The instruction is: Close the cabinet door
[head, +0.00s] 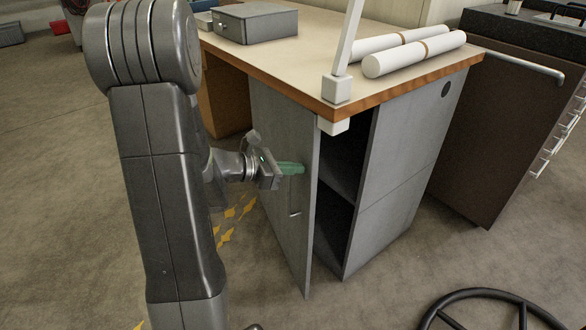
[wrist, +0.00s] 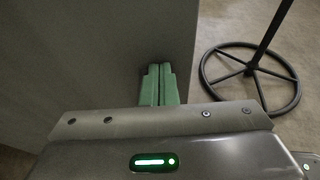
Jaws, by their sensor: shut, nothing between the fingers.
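The grey cabinet door (head: 283,185) stands ajar at the front of the grey cabinet (head: 408,150) under the desk. A dark gap with a shelf shows between the door's edge and the cabinet's side. A small handle (head: 295,213) is on the door's outer face. My gripper (head: 291,168) is at the outer face, above the handle. Its green fingers are together with nothing between them. In the wrist view the fingertips (wrist: 159,70) are at or very near the door panel (wrist: 90,60), close to its edge; I cannot tell whether they touch.
The wooden desk top (head: 300,62) overhangs the cabinet and carries a grey box (head: 255,22) and white rolls (head: 414,54). A round black stand base (head: 490,308) is on the floor at lower right; it also shows in the wrist view (wrist: 250,78). A dark cabinet (head: 510,120) stands at right.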

